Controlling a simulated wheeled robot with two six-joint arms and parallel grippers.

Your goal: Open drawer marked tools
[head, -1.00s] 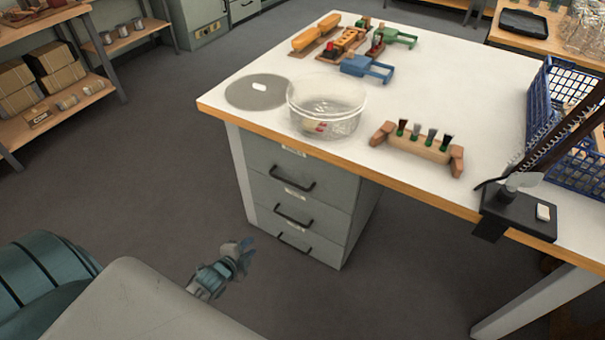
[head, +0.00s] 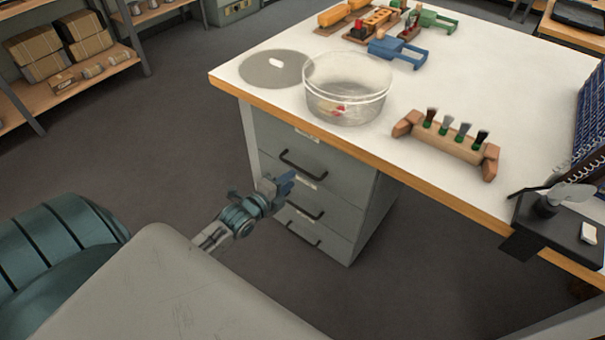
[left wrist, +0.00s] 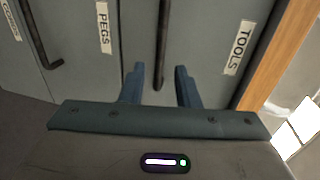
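The grey drawer cabinet under the workbench has a top drawer (head: 335,165) with a black bar handle (head: 302,166). In the left wrist view the label "TOOLS" (left wrist: 238,47) sits on this drawer beside the wooden bench edge, with its handle (left wrist: 163,40) in the middle. A second label, "PEGS" (left wrist: 103,27), marks the drawer below. All drawers look shut. My left gripper (head: 288,181) is just in front of the cabinet near the top handle. In the left wrist view its blue fingers (left wrist: 159,80) are open, and the handle's end shows between them; contact cannot be told.
The bench top (head: 440,95) overhangs the drawers. A clear round tub (head: 345,90), a grey disc (head: 275,69) and a wooden brush holder (head: 445,144) stand near its front edge. The floor (head: 170,150) left of the cabinet is clear.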

